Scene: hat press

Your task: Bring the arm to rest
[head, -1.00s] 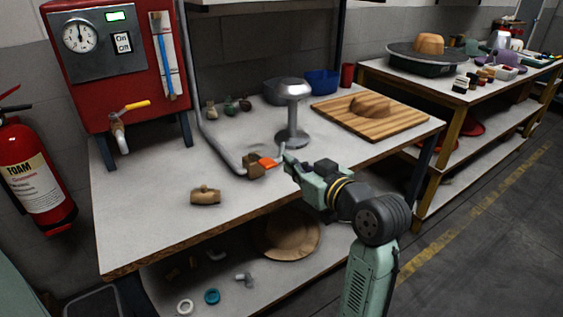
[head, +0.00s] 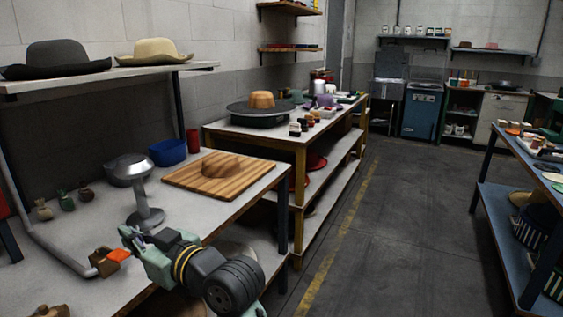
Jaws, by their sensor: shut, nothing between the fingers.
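My gripper (head: 128,236) is in the lower left of the head view, over the front part of the grey-topped workbench (head: 205,200). Its fingers are shut and hold nothing. It is close to the orange-tipped valve (head: 118,255) on the bent grey pipe (head: 62,248); I cannot tell if they touch. Behind it stands a metal mushroom-shaped stand (head: 132,170). My arm is bent and reaches in from the bottom edge.
The floor (head: 410,220) is clear up to the blue shelf table (head: 505,205) at right.

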